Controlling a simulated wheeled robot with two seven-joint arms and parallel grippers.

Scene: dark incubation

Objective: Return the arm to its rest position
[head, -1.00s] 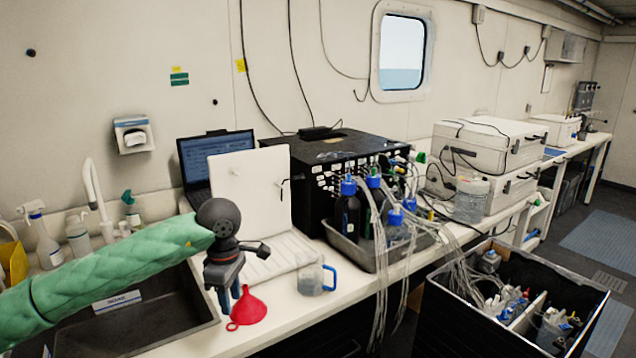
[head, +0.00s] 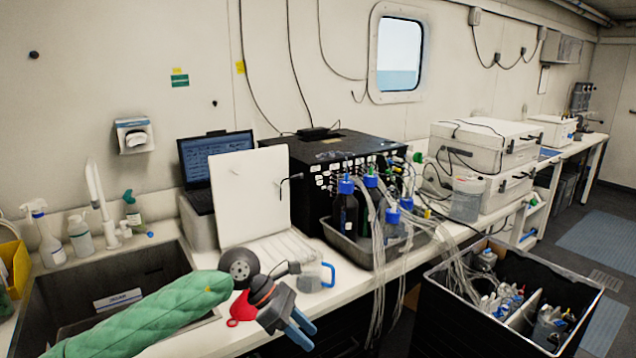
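My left arm, in a green quilted sleeve, comes in from the lower left in the head view. My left gripper (head: 301,335) is over the front edge of the counter, its blue-tipped fingers pointing down and to the right. The fingers look close together; I cannot tell whether a gap is left between them. I see nothing held in them. The red funnel (head: 240,308) lies on the counter behind the gripper, partly hidden by it. My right gripper is not in view.
A dark sink (head: 60,290) is at left. A white open-lidded box (head: 250,200) and a black box (head: 340,150) stand at the back. Bottles in a grey tray (head: 345,240) have tubes hanging over the counter edge. A black crate (head: 440,310) is at lower right.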

